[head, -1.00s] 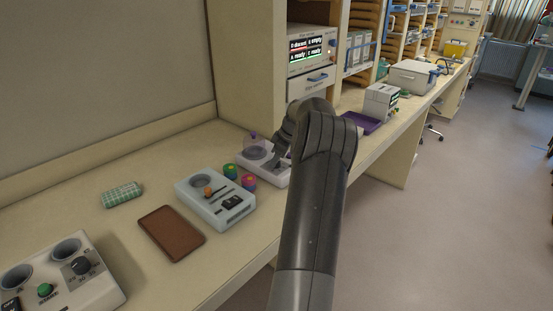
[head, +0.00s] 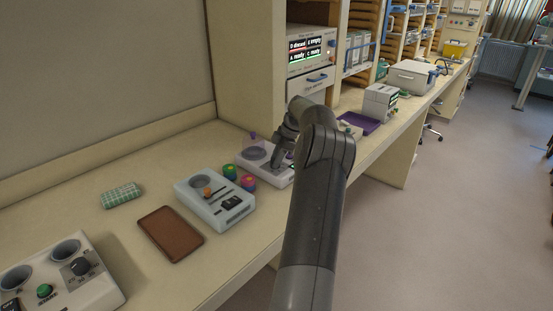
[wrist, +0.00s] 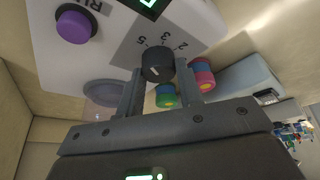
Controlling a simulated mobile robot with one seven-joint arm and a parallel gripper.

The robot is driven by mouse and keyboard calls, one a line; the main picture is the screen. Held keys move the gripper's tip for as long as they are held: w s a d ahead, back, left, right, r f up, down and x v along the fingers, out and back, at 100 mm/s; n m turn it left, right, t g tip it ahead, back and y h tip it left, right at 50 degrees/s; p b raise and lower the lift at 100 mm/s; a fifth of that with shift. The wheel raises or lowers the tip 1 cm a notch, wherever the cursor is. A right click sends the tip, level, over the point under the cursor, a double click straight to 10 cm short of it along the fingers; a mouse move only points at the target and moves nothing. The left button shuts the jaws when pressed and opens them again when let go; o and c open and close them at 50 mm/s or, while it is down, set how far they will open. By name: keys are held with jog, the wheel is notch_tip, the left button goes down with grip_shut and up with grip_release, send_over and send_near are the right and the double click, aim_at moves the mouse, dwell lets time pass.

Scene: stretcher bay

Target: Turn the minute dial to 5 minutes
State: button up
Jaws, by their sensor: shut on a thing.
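The minute dial (wrist: 157,64) is a small dark round knob on the white panel of a device (wrist: 105,45) in the wrist view. The printed figures 5, 3 and 2 stand beside the dial. A short pale mark shows on the knob, but I cannot tell which figure it points to. My gripper (wrist: 159,74) has one finger on each side of the dial and is shut on it. In the head view the same white device (head: 246,158) is on the bench, and my gripper (head: 277,163) reaches down onto it, hiding the dial.
A purple button (wrist: 73,26) is on the same panel. Coloured round pots (head: 248,181) stand between this device and a pale blue device (head: 211,208). A brown mat (head: 170,233), a green patterned case (head: 121,195) and another dial unit (head: 100,290) are farther left on the bench.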

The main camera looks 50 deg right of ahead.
jog(key=shift+f, duration=0.1)
jog(key=o, duration=1)
jog(key=shift+c, duration=0.2)
jog(key=v, duration=1.1)
jog(key=shift+w, duration=0.1)
